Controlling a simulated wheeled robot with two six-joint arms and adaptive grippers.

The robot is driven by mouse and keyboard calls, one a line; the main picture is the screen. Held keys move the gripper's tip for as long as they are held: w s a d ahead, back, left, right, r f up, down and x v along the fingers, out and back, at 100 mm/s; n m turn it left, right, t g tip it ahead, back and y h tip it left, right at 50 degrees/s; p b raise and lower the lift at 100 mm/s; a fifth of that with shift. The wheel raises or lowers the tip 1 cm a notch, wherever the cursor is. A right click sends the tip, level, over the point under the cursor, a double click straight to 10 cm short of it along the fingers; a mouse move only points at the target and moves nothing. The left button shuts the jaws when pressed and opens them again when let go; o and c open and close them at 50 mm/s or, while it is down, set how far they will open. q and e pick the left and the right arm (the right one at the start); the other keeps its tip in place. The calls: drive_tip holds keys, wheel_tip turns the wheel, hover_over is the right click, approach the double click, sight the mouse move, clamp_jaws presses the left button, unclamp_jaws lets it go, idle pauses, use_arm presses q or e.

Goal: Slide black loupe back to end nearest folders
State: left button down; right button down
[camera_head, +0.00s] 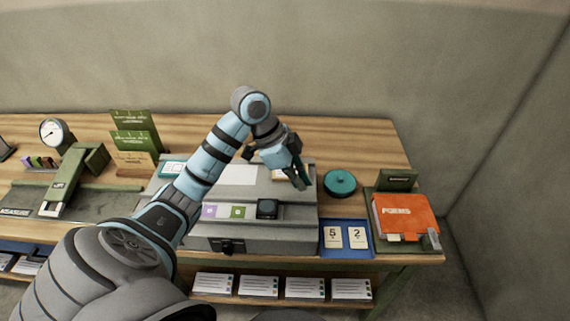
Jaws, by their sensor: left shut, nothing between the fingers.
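The black loupe appears to be the small dark block (267,208) on the front strip of the grey desk unit (290,228). It sits right of a purple tile (209,211) and a green tile (238,212). My left gripper (303,184) is shut and empty, pointing down over the right side of the unit, behind and right of the loupe. It looks apart from the loupe. Upright green folders (133,142) stand at the back left, partly behind a tan card. My left arm hides part of the unit's left side. My right gripper is out of view.
A teal round lid (340,182) lies right of the unit. An orange book marked POEMS (405,215) and a blue tray (346,238) with number cards 5 and 2 are at the right. A gauge (52,133) and a green stapler-like tool (64,182) stand left. Cards line the lower shelf.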

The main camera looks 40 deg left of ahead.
sight(267, 208)
use_arm(q)
drive_tip(key=shift+n+g+y, duration=0.4)
drive_tip(key=shift+n+y, duration=0.2)
drive_tip(key=f, duration=0.3)
drive_tip(key=f+b, duration=0.1)
drive_tip(key=f, duration=0.4)
drive_tip(key=shift+w+d+f+b, duration=0.1)
drive_tip(key=shift+w+f+b, duration=0.2)
drive_tip(key=shift+f+b, duration=0.1)
drive_tip(key=shift+s+a+f+p, duration=0.2)
drive_tip(key=shift+s+a, duration=0.25)
drive_tip(key=shift+a, duration=0.2)
drive_tip(key=shift+s+a+f+p, duration=0.1)
drive_tip(key=shift+s+a+p, duration=0.1)
drive_tip(key=shift+s+a, duration=0.55)
drive_tip(key=shift+a, duration=0.2)
